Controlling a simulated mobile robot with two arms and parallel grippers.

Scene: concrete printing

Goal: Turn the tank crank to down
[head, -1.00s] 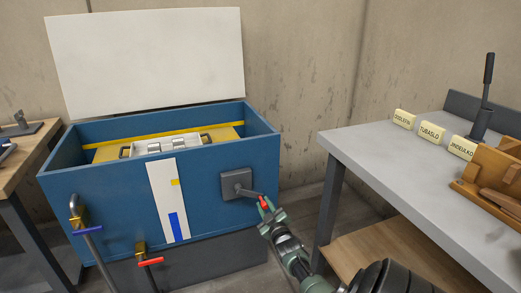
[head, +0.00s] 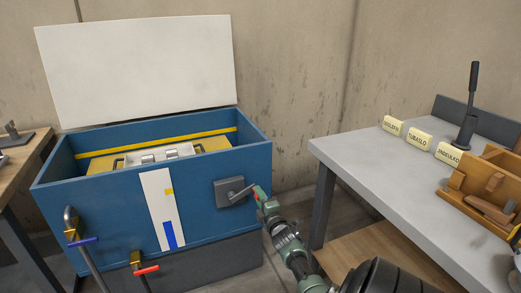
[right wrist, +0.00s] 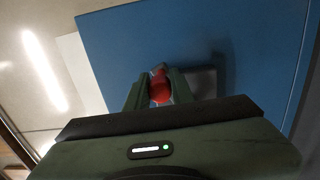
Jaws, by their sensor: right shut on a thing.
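The blue tank (head: 110,205) stands at left centre in the head view. The tank crank (head: 243,193) sits on a grey square plate (head: 228,186) at the right of its front wall. My right gripper (head: 259,195) is shut on the crank's red knob, which shows between the two fingers in the right wrist view (right wrist: 160,88). A yellow platform (head: 215,147) with a pale metal mould (head: 158,156) sits inside the tank, below the rim. My left gripper is out of view.
A white gauge strip (head: 157,200) with yellow and blue marks is on the tank front. A blue-handled valve (head: 82,241) and red-handled valve (head: 146,270) stand before it. A grey table (head: 375,150) at right holds label blocks, a lever press and a wooden mould.

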